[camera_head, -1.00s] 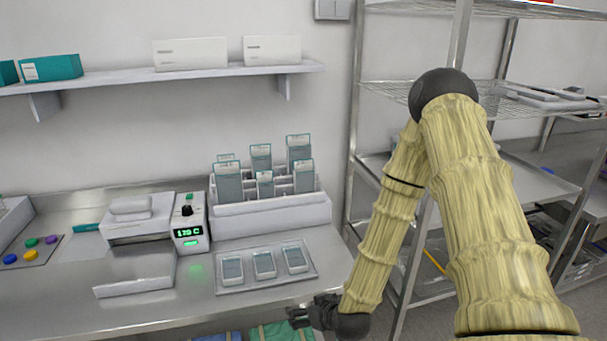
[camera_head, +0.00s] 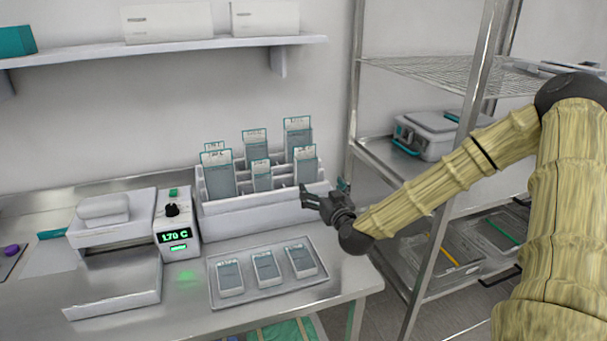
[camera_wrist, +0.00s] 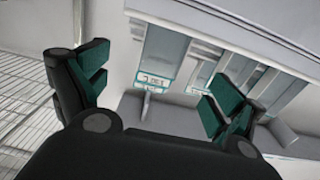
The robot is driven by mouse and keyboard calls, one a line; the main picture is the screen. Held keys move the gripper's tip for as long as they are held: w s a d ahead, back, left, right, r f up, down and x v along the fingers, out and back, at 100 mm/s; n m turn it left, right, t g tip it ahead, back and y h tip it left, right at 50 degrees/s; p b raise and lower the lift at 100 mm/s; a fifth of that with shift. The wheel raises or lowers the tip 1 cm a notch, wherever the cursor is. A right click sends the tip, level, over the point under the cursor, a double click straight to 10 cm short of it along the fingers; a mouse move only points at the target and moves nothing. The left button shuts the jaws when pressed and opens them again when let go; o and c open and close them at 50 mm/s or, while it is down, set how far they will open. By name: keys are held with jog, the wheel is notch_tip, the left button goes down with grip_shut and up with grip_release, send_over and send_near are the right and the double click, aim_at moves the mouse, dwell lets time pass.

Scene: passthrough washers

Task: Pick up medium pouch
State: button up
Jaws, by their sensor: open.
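Several grey pouches with teal-edged label tops stand upright in a white stepped rack (camera_head: 265,212) on the bench. They differ in size: a wide one at front left (camera_head: 220,180), a small one at front middle (camera_head: 262,178), one at front right (camera_head: 306,168) and a tall one at back right (camera_head: 297,136). The labels are too small to tell which is medium. My gripper (camera_head: 322,194) is open and empty, in front of the rack's right end, below the front right pouch. In the wrist view, pouches (camera_wrist: 160,50) show beyond and between its open fingers (camera_wrist: 155,98).
A tray (camera_head: 270,297) with three small packs lies in front of the rack. A heat sealer (camera_head: 115,240) with a control box (camera_head: 177,232) stands to the left. A wire shelving unit (camera_head: 480,95) stands on the right, and a wall shelf (camera_head: 160,50) hangs above.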

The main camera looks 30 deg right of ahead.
aim_at(308, 174)
jog(key=shift+a+f+p+x, duration=0.15)
jog(key=shift+p+x, duration=0.55)
jog(key=shift+x, duration=1.85)
jog(key=shift+a+f+p+x, duration=0.15)
jog(key=shift+p+x, duration=0.55)
jog(key=shift+x, duration=1.8)
jog(key=shift+w, duration=0.1)
jog(key=c, duration=0.8)
